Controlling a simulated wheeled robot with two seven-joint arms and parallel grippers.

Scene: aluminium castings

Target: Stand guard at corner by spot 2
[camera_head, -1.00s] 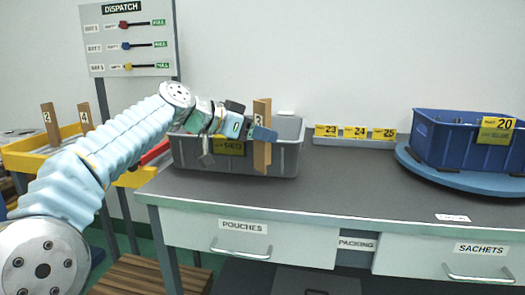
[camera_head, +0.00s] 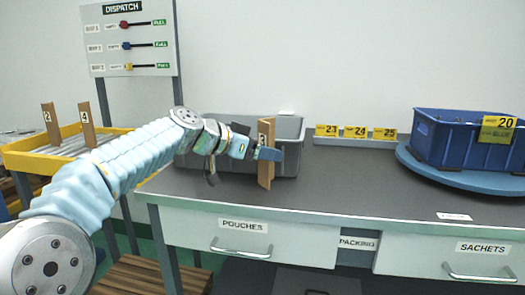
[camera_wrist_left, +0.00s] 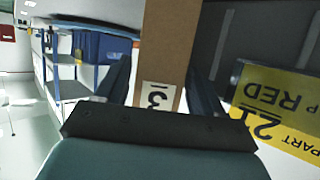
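My left gripper (camera_head: 262,153) is shut on a wooden corner guard (camera_head: 266,175) marked 3 and holds it upright in front of the grey bin's right part. In the left wrist view the guard (camera_wrist_left: 168,45) stands between both fingers, its number label close to the palm. I cannot tell whether the guard's lower end touches the table (camera_head: 340,185). Two similar wooden guards, marked 2 (camera_head: 51,124) and 4 (camera_head: 87,124), stand in the yellow tray (camera_head: 40,165) at the left. No spot 2 marking is readable. My right gripper is not in view.
The grey bin (camera_head: 291,130) stands at the table's back; its yellow part label (camera_wrist_left: 285,110) shows in the left wrist view. A blue bin (camera_head: 455,145) stands on a blue round base (camera_head: 410,160) at right. Yellow tags (camera_head: 355,131) line the back. The table's middle is clear.

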